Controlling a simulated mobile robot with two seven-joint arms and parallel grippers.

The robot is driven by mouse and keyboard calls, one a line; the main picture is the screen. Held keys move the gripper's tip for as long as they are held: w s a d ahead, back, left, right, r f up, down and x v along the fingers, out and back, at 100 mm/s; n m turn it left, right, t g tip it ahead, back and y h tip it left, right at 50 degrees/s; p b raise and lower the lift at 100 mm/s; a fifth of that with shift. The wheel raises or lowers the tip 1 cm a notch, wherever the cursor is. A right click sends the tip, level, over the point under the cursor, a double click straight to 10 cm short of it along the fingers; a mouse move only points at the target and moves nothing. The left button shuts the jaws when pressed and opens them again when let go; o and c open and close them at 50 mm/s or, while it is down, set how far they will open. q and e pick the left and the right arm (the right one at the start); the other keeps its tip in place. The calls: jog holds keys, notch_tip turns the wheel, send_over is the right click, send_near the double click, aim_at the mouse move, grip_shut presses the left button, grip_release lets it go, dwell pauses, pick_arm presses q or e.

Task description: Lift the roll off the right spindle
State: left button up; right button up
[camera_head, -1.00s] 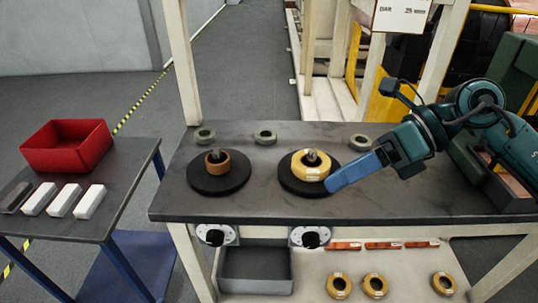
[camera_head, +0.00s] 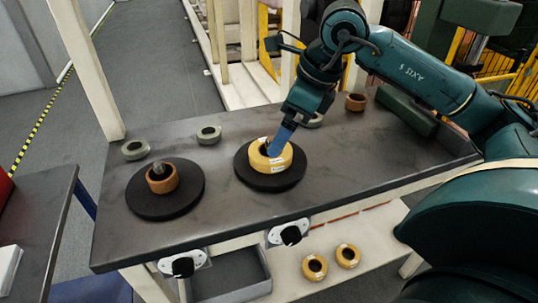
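The yellow-tan roll (camera_head: 278,164) sits around the right spindle, on its round black base plate (camera_head: 268,183) on the workbench. My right gripper (camera_head: 275,149), with blue fingers, points down at the roll from above and behind. Its fingertips are at the roll's centre hole and right inner rim, and they hide the spindle. I cannot tell whether the fingers are apart or pressed on the roll. A smaller copper-brown roll (camera_head: 161,181) sits around the left spindle on another black plate (camera_head: 165,208). My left gripper is out of view.
Grey-green rings (camera_head: 135,149) lie along the back of the bench, one partly behind my gripper. A brown ring (camera_head: 356,102) stands at the back right. Two knobs (camera_head: 290,235) are on the front edge. Below are a grey bin (camera_head: 228,282) and more yellow rolls (camera_head: 315,267).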

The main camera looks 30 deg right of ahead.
aim_at(263, 164)
jog(key=shift+a+x, duration=0.15)
jog(key=shift+x, duration=1.4)
jog(key=shift+a+x, duration=0.15)
jog(key=shift+x, duration=1.4)
jog(key=shift+s, duration=0.1)
jog(key=shift+c, duration=0.2)
jog(key=shift+r, duration=0.1)
jog(key=c, duration=1)
